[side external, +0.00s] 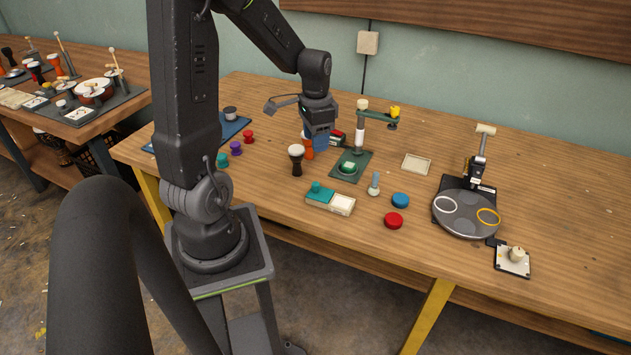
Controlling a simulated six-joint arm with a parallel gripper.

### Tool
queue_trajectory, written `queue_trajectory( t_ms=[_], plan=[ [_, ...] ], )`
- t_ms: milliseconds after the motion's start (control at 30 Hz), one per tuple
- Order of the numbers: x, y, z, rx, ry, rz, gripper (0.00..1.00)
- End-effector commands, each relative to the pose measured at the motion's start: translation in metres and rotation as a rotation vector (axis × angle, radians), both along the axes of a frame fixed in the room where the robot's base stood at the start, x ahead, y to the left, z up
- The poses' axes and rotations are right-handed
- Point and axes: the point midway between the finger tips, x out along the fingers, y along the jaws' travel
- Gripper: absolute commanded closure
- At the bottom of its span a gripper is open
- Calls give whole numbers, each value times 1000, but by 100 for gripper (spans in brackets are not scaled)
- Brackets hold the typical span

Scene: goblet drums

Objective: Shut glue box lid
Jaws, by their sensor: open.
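A small box (342,206) lies near the table's front edge, in the middle of the picture; I take it to be the glue box. Its teal lid (318,195) with a round knob covers the left part, and the pale right part is uncovered. My gripper (319,146) points down above the table, behind the box and apart from it. It is open, and its blue fingers show nothing held. They partly hide an orange goblet drum (308,153).
A dark goblet drum (296,160) stands close to my gripper. A green-based stand (352,165) is behind the box. A grey-blue peg (374,184), a blue disc (400,200) and a red disc (393,221) sit to its right. A round turntable (466,214) is farther right.

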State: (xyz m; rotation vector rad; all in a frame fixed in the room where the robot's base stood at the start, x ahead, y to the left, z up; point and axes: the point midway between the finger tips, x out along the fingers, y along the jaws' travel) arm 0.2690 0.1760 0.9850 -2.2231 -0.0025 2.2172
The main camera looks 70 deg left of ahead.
Motion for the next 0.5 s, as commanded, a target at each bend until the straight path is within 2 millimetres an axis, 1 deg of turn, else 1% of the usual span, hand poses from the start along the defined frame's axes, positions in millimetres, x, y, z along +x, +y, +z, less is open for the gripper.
queue_trajectory(
  t_ms=[167,267,500],
  plan=[
    [-1,2,-15,-5,6,0,52],
    [-2,1,-32,-7,8,0,52],
    [-1,1,-83,-7,8,0,52]
  ],
)
